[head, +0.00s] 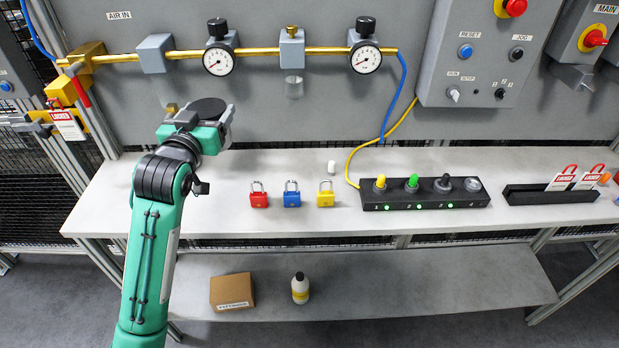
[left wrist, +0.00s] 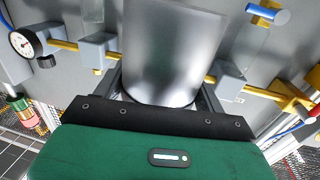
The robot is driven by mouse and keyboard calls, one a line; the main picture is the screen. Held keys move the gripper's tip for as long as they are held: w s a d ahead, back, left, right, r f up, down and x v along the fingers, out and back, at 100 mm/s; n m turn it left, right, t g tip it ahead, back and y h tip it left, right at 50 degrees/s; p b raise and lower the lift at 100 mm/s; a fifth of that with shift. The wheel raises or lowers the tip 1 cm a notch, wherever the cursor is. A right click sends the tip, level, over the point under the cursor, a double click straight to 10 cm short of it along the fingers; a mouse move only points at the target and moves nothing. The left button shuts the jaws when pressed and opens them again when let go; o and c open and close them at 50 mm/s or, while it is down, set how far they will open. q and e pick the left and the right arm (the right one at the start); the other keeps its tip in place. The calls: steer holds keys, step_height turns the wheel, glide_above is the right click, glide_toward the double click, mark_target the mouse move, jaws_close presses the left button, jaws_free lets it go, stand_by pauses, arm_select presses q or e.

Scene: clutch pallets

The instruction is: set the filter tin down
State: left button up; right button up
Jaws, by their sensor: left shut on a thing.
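The filter tin (left wrist: 172,55) is a plain silvery cylinder in the left wrist view, held between the two dark fingers of my left gripper (head: 212,113). My left gripper is shut on it. In the head view the gripper is raised above the left part of the grey bench (head: 105,200), in front of the back panel. There the gripper and wrist hide most of the tin, and I cannot make out its outline clearly. My right gripper is in neither view.
Red (head: 259,199), blue (head: 292,199) and yellow (head: 326,198) padlocks stand mid-bench, with a small white piece (head: 331,167) behind. A black switch box (head: 425,199) and a black rack (head: 550,197) stand further right. The bench's left end looks clear. Brass pipe and gauges (head: 218,61) line the panel.

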arm_select(q)
step_height(320, 180, down, 19)
steer(key=shift+d+f+p, duration=0.1)
steer(key=shift+f+p, duration=0.05)
steer(key=shift+p, duration=0.7)
steer(key=shift+f, duration=0.3)
steer(key=shift+f, duration=0.15)
steer(key=o, duration=0.9)
steer(key=shift+c, duration=0.2)
